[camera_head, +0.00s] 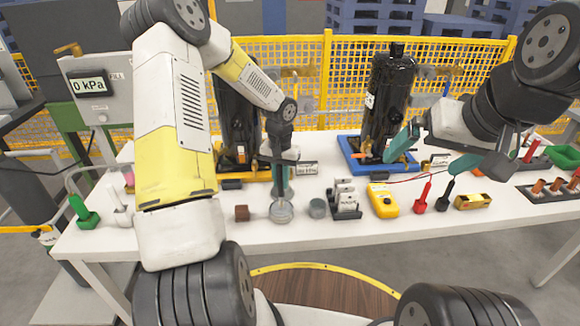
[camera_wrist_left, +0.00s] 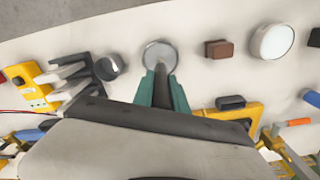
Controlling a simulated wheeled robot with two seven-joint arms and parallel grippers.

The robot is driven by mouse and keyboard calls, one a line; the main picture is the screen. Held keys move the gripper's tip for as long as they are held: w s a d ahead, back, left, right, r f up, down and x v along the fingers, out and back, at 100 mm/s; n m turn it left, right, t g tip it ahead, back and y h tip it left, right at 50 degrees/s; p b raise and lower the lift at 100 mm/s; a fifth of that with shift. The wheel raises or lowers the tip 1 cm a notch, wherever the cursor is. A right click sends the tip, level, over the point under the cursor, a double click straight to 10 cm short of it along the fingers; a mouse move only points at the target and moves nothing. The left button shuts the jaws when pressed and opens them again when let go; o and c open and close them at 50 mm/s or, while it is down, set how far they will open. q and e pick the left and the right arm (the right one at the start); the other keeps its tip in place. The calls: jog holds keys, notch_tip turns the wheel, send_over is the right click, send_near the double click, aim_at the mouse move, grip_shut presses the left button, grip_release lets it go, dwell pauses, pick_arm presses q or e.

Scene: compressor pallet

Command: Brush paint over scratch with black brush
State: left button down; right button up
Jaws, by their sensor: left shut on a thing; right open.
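My left gripper (camera_head: 280,180), with teal fingers, points down at the table and is shut on a slim dark thing that looks like the black brush (camera_wrist_left: 162,93). Its tip reaches a round glassy pot (camera_head: 282,213), also in the left wrist view (camera_wrist_left: 160,54); how deep it goes I cannot tell. A black compressor (camera_head: 236,120) stands on a yellow base behind my left arm, partly hidden. Another black compressor (camera_head: 389,95) stands on a blue tray (camera_head: 350,155). My right gripper (camera_head: 432,153) is open and empty beside it. I cannot make out a scratch.
Beside the pot are a brown block (camera_head: 242,212) and a grey cup (camera_head: 317,208). Right of them stand a small rack (camera_head: 346,203), a yellow meter (camera_head: 383,201), red (camera_head: 422,197) and black (camera_head: 446,195) handled things. A yellow mesh fence (camera_head: 345,70) runs behind the table.

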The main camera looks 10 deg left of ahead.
pick_arm(q)
jog(key=shift+f, duration=0.6)
dwell(1.2)
jog(key=shift+r, duration=3.55)
